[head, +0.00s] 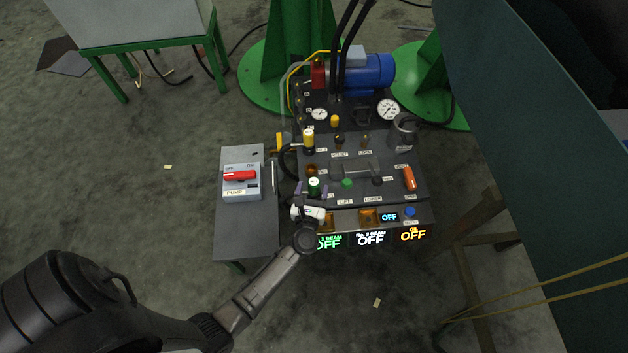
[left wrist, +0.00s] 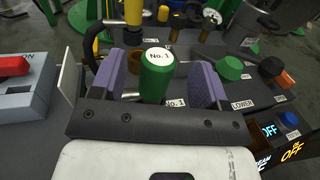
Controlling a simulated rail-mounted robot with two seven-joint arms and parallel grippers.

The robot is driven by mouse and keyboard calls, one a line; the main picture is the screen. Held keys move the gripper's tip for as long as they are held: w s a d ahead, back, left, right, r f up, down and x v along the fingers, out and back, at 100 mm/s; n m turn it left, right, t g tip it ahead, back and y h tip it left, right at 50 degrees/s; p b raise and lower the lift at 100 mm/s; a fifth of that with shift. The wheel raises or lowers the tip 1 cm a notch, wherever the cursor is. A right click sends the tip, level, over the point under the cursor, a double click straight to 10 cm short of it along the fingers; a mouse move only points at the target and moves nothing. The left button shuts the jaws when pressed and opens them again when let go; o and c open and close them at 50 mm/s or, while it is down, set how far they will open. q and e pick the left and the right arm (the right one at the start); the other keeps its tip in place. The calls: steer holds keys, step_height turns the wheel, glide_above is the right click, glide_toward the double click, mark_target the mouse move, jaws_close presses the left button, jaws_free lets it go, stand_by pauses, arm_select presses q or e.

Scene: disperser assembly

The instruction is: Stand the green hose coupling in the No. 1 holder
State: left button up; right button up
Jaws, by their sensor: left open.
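The green hose coupling (head: 314,187) stands upright on the dark panel, near its front left. In the left wrist view the coupling (left wrist: 156,78) has a white top marked No. 1. A plate reading No. 1 (left wrist: 175,103) is beside its base. My left gripper (head: 311,191) is open around it. In the left wrist view the purple fingers of the left gripper (left wrist: 161,78) are on either side with small gaps. The coupling's lower end is hidden by my gripper, so I cannot tell how it is seated. My right gripper is not in view.
A yellow-topped post (head: 308,139) stands just behind the coupling. A grey pump switch box (head: 241,182) with a red handle is to the left. A green knob (head: 347,183), a black knob (head: 377,181) and an orange handle (head: 410,179) are to the right. Lit OFF displays line the front.

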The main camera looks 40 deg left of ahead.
arm_select(q)
steer(key=p+v, duration=0.2)
steer(key=v, duration=0.9)
steer(key=shift+w+a, duration=0.1)
